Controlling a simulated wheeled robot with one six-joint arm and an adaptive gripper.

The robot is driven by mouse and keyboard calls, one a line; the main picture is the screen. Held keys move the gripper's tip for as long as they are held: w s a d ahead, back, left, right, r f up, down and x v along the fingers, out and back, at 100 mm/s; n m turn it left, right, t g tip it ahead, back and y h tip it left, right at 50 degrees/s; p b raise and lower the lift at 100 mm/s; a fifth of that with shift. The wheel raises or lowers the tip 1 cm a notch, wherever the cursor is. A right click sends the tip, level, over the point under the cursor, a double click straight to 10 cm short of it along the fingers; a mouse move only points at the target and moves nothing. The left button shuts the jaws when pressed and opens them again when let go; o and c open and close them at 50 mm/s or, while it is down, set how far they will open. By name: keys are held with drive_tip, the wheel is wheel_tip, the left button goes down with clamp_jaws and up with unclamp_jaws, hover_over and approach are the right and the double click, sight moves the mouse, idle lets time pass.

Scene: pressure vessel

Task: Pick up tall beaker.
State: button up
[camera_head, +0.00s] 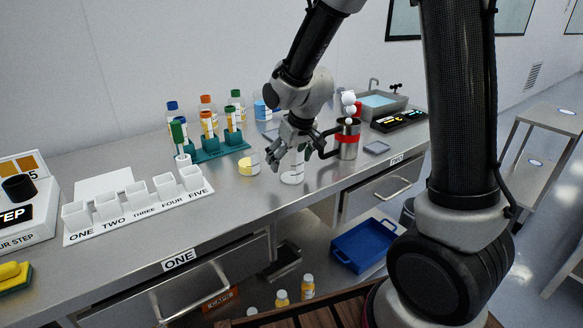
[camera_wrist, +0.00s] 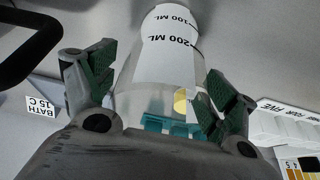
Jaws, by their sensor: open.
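The tall beaker (camera_head: 293,172) is a clear vessel standing on the steel bench, partly hidden behind my gripper in the head view. In the wrist view the beaker (camera_wrist: 165,75) is large, with a white label marked 100 ML and 200 ML. My gripper (camera_head: 289,158) is at the beaker, and its fingers stand apart on either side. In the wrist view the green-padded fingers (camera_wrist: 156,90) flank the beaker, with a visible gap on the left side. Whether the right finger touches the glass I cannot tell.
A steel vessel with a red band (camera_head: 348,140) and black handle stands close on the right. A small beaker with yellow contents (camera_head: 249,165) is on the left. Behind it is a teal rack (camera_head: 222,148) of bottles. A white numbered rack (camera_head: 140,213) lies at the front left.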

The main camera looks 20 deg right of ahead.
drive_tip(key=shift+c, duration=0.2)
drive_tip(key=c, duration=1)
